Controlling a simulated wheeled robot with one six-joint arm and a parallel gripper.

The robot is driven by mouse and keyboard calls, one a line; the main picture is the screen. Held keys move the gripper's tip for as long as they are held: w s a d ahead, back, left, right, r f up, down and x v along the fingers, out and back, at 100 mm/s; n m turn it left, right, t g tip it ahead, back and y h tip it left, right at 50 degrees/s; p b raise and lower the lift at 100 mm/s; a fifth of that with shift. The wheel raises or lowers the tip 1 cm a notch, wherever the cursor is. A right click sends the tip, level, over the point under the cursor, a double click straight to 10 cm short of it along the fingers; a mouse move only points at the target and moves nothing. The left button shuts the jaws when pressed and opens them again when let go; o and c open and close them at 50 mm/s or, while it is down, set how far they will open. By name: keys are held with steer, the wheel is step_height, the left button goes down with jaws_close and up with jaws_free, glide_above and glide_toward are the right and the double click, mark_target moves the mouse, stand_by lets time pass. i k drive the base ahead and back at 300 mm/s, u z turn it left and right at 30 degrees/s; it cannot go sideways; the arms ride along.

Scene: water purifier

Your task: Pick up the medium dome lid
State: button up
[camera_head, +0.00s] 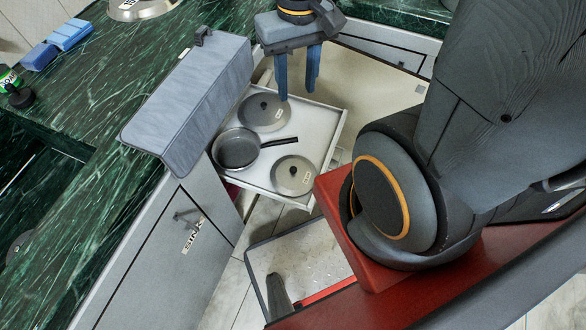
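Two grey dome lids with dark knobs and small labels lie in the open drawer (225,175). One lid (256,117) is at the back, and the other lid (290,186) is at the front right. The back lid looks slightly larger; the labels are too small to read, so I cannot tell which is the medium one. My gripper (298,94) points down with its blue fingers apart and nothing between them. In the picture it is just above and right of the back lid, apparently higher than the drawer.
A dark frying pan (238,149) lies between the lids, its handle pointing right. A cabinet labelled SINK (170,245) stands front left. Blue sponges (68,34) lie far left.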

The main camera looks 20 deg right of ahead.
mark_target(292, 175)
steer(key=z, duration=0.55)
steer(key=k, duration=1.6)
steer(key=u, duration=1.3)
